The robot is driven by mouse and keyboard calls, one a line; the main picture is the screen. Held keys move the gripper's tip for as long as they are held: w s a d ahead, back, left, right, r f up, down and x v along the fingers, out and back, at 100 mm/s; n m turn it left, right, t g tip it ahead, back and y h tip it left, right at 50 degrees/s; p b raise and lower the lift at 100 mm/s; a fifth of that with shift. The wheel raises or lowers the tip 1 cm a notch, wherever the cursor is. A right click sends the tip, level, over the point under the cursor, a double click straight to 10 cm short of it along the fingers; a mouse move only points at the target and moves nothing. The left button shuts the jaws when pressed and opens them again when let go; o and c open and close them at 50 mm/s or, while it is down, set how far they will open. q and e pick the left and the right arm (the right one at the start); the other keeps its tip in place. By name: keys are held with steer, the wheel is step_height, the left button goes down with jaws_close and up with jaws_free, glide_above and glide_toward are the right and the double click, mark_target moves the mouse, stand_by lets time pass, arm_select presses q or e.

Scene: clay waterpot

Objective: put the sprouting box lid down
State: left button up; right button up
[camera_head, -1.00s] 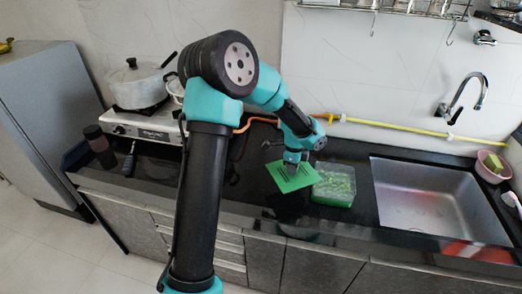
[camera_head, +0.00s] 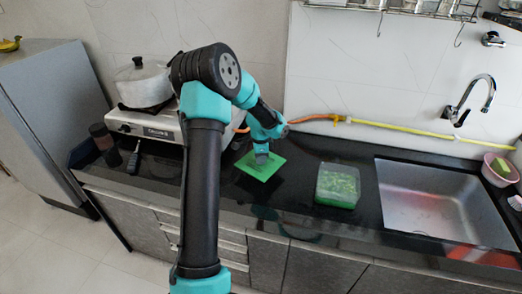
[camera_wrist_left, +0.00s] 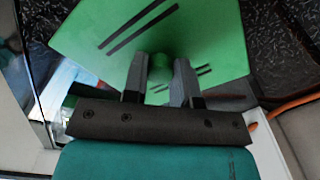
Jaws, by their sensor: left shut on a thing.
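The green sprouting box lid (camera_head: 268,171) is a flat square with dark slots, low over or on the black counter, left of the box; I cannot tell whether it touches the counter. My left gripper (camera_head: 262,158) is above the lid. In the left wrist view the gripper (camera_wrist_left: 162,72) is shut on the lid's round knob, and the lid (camera_wrist_left: 215,35) fills the upper middle. The sprouting box (camera_head: 337,186), clear with a green base and green sprouts inside, stands open on the counter. My right gripper is not in view.
The steel sink (camera_head: 425,205) lies right of the box. A white stove (camera_head: 150,125) with a lidded pot (camera_head: 143,82) stands at left. An orange and yellow hose (camera_head: 400,127) runs along the wall. The counter (camera_head: 300,200) between lid and box is clear.

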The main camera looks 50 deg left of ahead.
arm_select(q)
steer(key=w+a, duration=0.3)
steer(key=a, duration=0.1)
steer(key=w+a+f, duration=0.1)
steer(key=w+a, duration=0.2)
steer(key=w, duration=0.1)
steer(key=w+a, duration=0.3)
steer(key=a, duration=0.1)
steer(key=shift+w+a+f, duration=0.15)
steer(key=shift+a+f, duration=0.1)
steer(key=shift+a, duration=0.05)
steer(key=shift+w+a, duration=0.15)
steer(key=shift+a, duration=0.05)
steer(key=shift+f, duration=1.75)
steer(key=shift+f, duration=0.1)
steer(key=o, duration=0.9)
